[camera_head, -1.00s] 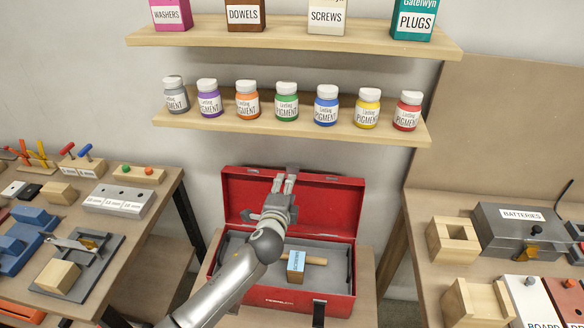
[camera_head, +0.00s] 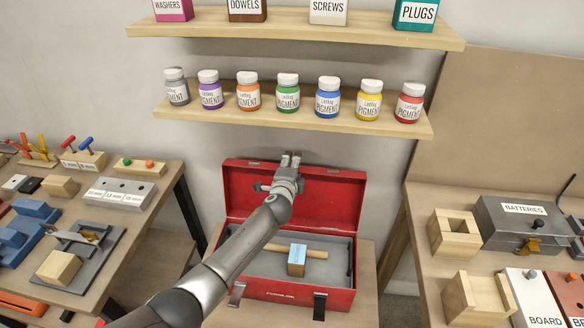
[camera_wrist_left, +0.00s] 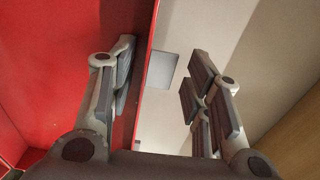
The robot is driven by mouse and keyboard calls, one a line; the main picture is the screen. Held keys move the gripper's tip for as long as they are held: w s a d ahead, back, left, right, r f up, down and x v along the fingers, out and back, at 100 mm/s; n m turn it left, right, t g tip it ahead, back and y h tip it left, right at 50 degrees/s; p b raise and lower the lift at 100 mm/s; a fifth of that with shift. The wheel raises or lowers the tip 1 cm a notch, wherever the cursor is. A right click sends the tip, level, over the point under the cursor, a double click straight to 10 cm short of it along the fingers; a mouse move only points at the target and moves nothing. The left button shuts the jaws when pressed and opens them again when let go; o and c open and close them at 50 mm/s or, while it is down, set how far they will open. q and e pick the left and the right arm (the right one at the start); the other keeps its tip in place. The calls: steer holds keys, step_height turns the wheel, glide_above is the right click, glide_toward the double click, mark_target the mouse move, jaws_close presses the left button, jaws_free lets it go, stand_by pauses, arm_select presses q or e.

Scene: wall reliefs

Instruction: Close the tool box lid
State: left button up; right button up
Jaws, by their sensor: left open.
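The red tool box (camera_head: 300,294) stands on a low wooden bench in the middle of the head view. Its lid (camera_head: 332,205) is open, tilted up and back toward the wall. A wooden-handled mallet with a blue label (camera_head: 296,262) lies inside on the grey lining. My left gripper (camera_head: 291,158) is open at the top edge of the lid. In the left wrist view the red lid's edge (camera_wrist_left: 147,60) runs between the spread fingers of my left gripper (camera_wrist_left: 160,85), with the lid's inner side on the left. My right gripper is not seen.
Shelves with pigment jars (camera_head: 287,95) and labelled boxes hang on the wall above the lid. A left bench (camera_head: 130,225) holds blocks and tools. A right bench (camera_head: 425,250) holds wooden blocks and a grey batteries box (camera_head: 520,232).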

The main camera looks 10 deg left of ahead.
arm_select(q)
jaws_close()
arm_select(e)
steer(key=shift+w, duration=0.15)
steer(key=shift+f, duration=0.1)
arm_select(q)
steer(key=shift+s+b, duration=0.3)
steer(key=shift+b, duration=0.4)
steer(key=s+t+b, duration=0.4)
steer(key=s+b, duration=0.8)
steer(key=shift+s+f, duration=0.2)
steer(key=shift+f, duration=0.1)
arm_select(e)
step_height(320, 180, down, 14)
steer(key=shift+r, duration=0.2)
